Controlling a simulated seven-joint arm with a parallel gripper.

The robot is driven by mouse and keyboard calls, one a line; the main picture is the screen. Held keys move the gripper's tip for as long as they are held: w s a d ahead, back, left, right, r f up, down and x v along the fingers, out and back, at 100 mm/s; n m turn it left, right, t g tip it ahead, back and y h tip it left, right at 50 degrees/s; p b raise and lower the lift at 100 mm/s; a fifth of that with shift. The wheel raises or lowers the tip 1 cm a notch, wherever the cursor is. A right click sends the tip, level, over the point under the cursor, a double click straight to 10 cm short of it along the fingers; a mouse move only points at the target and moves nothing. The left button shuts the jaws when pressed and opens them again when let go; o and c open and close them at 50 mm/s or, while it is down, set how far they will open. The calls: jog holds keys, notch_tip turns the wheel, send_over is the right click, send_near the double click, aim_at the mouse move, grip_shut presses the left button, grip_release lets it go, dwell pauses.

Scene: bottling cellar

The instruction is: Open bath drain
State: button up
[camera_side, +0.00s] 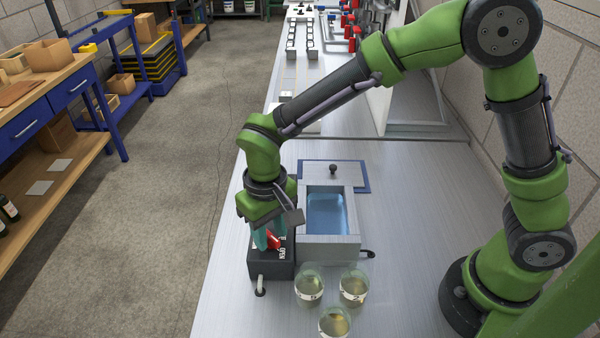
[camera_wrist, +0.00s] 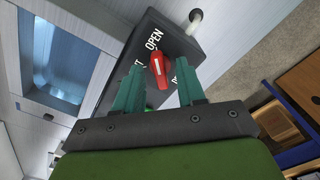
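The bath (camera_side: 327,249) is a grey metal box with blue liquid inside. A dark valve box (camera_side: 268,268) stands against its left side, with white lettering and a pale-ended spout (camera_side: 260,291). A red handle (camera_side: 273,242) with a white stripe sits on the valve box; it also shows in the wrist view (camera_wrist: 161,80). The word OPEN is readable beside the handle, and other lettering is partly hidden by the fingers. My gripper (camera_wrist: 160,65) is over the valve box, its teal fingers apart on either side of the handle. I cannot tell whether either finger touches it.
Three glass beakers (camera_side: 309,290) of yellowish liquid stand in front of the bath. A grey lid with a black knob (camera_side: 333,171) lies on a blue-edged plate behind it. The bench's left edge is close to the valve box. Bench right of the bath is clear.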

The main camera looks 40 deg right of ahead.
aim_at(269, 234)
notch_tip(269, 234, up, 17)
dwell(0.4)
jog(key=s+d+m+t+y, duration=0.1)
jog(key=s+d+m+t, duration=0.1)
jog(key=s+d, duration=0.3)
jog(key=s+d+m+t+y, duration=0.1)
jog(key=s+d+t, duration=0.4)
jog(key=d, duration=0.8)
jog(key=shift+s+d+m, duration=0.3)
jog(key=shift+s+m, duration=0.1)
jog(key=shift+s, duration=0.4)
